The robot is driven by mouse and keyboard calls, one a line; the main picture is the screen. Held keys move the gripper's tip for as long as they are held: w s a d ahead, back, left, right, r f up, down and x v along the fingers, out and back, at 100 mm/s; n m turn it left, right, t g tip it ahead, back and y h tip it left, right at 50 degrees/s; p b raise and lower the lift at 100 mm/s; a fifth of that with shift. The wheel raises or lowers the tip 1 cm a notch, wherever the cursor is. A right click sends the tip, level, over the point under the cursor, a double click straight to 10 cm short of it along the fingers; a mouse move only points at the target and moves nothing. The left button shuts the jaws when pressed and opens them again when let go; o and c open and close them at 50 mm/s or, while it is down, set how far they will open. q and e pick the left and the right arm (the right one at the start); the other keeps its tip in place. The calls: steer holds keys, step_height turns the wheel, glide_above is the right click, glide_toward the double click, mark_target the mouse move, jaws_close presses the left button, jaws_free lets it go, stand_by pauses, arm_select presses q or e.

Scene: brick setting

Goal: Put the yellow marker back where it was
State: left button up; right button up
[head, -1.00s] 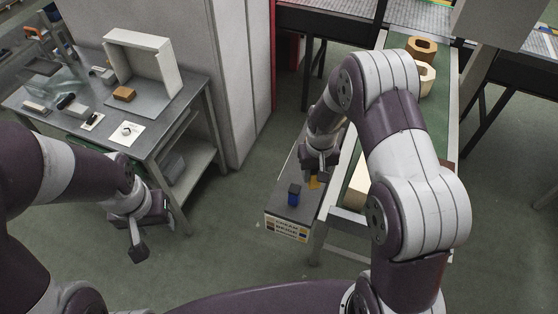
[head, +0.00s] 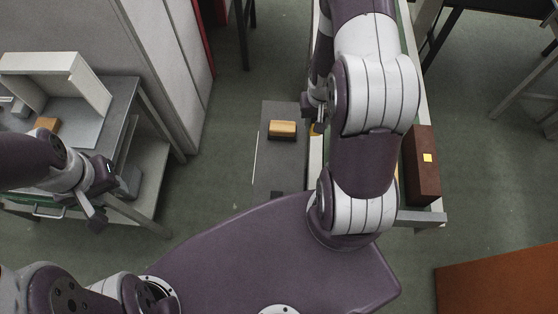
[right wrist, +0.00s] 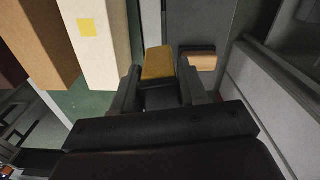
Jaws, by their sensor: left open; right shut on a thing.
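My right gripper (right wrist: 160,90) is shut on a yellow block-like marker (right wrist: 158,62), which has a dark lower part, in the right wrist view. In the head view only a small bit of the yellow marker (head: 314,129) shows beside my right gripper (head: 318,108), mostly hidden by my arm. A tan-and-black block (head: 282,129) lies on a narrow grey surface (head: 268,170) just left of that gripper. It also shows in the right wrist view (right wrist: 200,62), apart from the held marker. My left gripper (head: 97,198) is open and empty near the grey bench at left.
A dark brown brick (head: 421,185) with a yellow square lies on the conveyor at right. A cream block (right wrist: 98,55) with a yellow square shows in the right wrist view. The left bench holds a white open box (head: 85,85). A rust-coloured surface (head: 495,285) is at lower right.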

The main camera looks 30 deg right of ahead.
step_height(320, 180, down, 6)
steer(key=s+m+b, duration=0.2)
steer(key=b, duration=0.5)
steer(key=a+f, duration=0.3)
steer(key=w+a+f+b, duration=0.1)
steer(key=a+f, duration=0.3)
steer(key=w+a+f+b, duration=0.1)
steer(key=a+f, duration=0.3)
steer(key=shift+w, duration=0.2)
arm_select(q)
step_height(320, 180, down, 8)
steer(key=shift+f, duration=0.2)
steer(key=shift+w+f+b, duration=0.1)
steer(key=shift+b, duration=0.25)
arm_select(e)
steer(key=o, duration=0.4)
steer(key=shift+f, duration=0.15)
steer(key=o, duration=0.4)
steer(key=shift+o, duration=0.2)
